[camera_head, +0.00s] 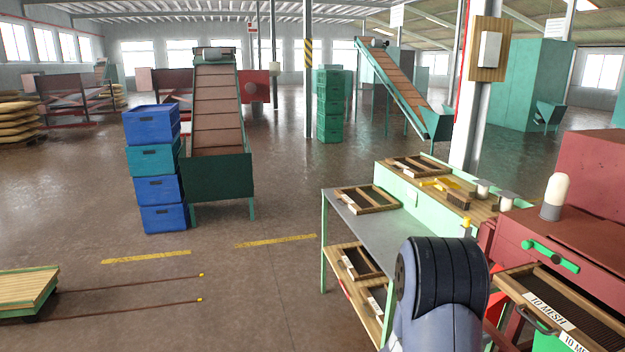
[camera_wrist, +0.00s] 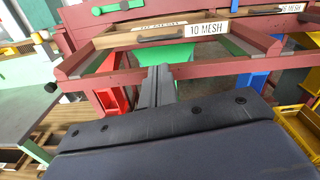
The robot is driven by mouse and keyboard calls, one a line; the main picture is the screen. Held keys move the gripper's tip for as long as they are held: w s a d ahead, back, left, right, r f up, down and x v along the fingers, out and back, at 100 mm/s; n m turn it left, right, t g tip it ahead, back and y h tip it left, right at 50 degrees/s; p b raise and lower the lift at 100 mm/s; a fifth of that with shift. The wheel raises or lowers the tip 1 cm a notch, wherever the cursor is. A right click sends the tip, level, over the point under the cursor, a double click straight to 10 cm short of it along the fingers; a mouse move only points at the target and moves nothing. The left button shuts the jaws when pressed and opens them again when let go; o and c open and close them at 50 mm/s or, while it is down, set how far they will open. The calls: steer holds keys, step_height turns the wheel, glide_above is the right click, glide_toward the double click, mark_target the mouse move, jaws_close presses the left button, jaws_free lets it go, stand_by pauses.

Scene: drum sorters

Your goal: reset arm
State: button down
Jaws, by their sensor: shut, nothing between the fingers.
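My gripper (camera_wrist: 161,72) shows in the wrist view with its narrow dark fingers together and nothing between them. Its fingertips are close to the red machine frame (camera_wrist: 82,64), just below the front of a wooden screen labelled 10 MESH (camera_wrist: 125,41). I cannot tell whether they touch it. In the head view my arm rises at the lower right, before the red sorter (camera_head: 540,235), and my gripper is hidden there. The 10 MESH screen (camera_head: 520,284) also shows there, sticking out of the sorter's front.
A grey-topped table (camera_head: 385,222) with wooden sieves stands left of my arm. A yellow crate (camera_wrist: 297,130) and a red bin (camera_wrist: 112,97) are near the gripper. Stacked blue crates (camera_head: 160,190) and a conveyor (camera_head: 217,120) stand farther off. The floor at centre left is mostly clear.

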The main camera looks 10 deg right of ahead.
steer(key=a, duration=0.6)
steer(key=shift+s+a, duration=0.25)
steer(key=shift+a, duration=0.05)
